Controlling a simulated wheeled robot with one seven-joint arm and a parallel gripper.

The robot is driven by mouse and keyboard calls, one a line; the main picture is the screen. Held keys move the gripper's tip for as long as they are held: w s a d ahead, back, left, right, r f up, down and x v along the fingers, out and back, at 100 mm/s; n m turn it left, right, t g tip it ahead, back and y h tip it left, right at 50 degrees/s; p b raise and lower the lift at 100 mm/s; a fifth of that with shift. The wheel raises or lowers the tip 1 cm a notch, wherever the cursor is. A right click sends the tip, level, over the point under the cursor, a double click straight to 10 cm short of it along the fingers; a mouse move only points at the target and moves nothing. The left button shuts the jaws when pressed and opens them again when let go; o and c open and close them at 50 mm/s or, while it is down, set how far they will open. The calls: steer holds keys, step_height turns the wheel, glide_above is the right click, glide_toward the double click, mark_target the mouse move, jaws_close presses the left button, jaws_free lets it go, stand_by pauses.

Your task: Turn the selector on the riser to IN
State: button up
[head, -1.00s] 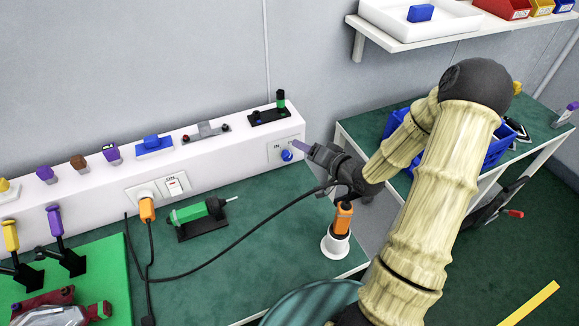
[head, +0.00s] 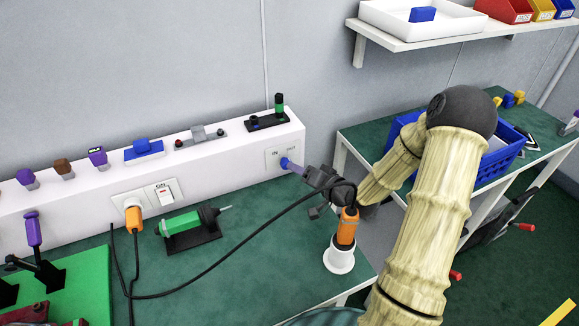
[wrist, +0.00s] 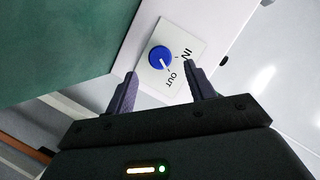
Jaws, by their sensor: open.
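The selector is a round blue knob (head: 284,162) on a white plate (head: 273,154) at the right end of the white riser (head: 230,165). In the wrist view the knob (wrist: 159,56) has a white pointer line aimed toward the OUT label; the IN label is further right on the plate (wrist: 184,82). My gripper (wrist: 160,73) is open, one finger to each side, with the knob just ahead of the tips and roughly between them. In the head view my gripper (head: 294,167) is right of the knob; whether it touches cannot be told.
An orange-handled tool (head: 347,227) in a white holder stands just below my gripper. A black cable runs across the green bench from the orange plug (head: 134,216). A green screwdriver-like tool (head: 185,225) lies left. A blue crate (head: 490,165) sits on the right table.

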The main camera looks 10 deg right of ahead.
mark_target(285, 162)
steer(key=x, duration=0.5)
steer(key=shift+w+a, duration=0.2)
steer(key=shift+w, duration=0.1)
steer(key=c, duration=1)
